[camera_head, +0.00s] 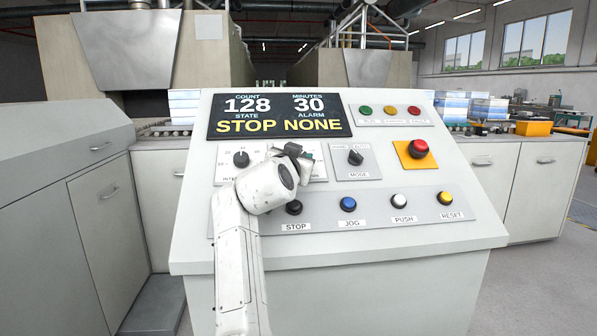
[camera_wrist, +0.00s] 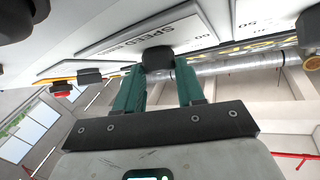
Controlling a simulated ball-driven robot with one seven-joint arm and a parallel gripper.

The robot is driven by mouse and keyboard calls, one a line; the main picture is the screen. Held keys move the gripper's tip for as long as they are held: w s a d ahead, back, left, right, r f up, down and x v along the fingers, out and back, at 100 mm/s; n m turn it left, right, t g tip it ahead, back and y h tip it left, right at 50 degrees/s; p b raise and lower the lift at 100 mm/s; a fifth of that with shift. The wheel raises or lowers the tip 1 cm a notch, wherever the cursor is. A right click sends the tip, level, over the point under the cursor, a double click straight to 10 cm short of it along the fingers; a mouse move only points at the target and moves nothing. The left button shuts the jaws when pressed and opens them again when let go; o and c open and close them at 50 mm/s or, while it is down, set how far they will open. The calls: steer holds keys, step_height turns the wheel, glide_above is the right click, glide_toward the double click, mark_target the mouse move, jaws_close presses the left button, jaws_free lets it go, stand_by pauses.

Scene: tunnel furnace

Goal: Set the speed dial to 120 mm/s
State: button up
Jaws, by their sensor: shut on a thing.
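The speed dial is a black knob (camera_wrist: 157,58) on a white plate lettered SPEED (camera_wrist: 165,30). In the wrist view my gripper (camera_wrist: 158,78) has its two green fingers on either side of the knob, shut on it. In the head view my gripper (camera_head: 304,158) is at the panel, between the interval dial (camera_head: 240,159) and the mode switch (camera_head: 355,157). My wrist hides the speed dial there, and its pointer setting cannot be read. The display (camera_head: 280,116) reads COUNT 128, MINUTES 30, STATE STOP, ALARM NONE.
Below my gripper is a button row with stop (camera_head: 294,207), jog (camera_head: 348,204), push (camera_head: 399,201) and reset (camera_head: 445,198). A red emergency button (camera_head: 418,148) on a yellow plate stands out at the right. The space in front of the panel's right half is clear.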

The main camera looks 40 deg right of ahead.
steer(key=shift+m+g+b, duration=0.3)
stand_by(0.4)
steer(key=o, duration=1)
steer(key=shift+o, duration=0.2)
steer(key=p+v, duration=0.1)
steer(key=v, duration=0.9)
steer(key=shift+a+f, duration=0.15)
steer(key=shift+a, duration=0.2)
steer(key=shift+s, duration=0.15)
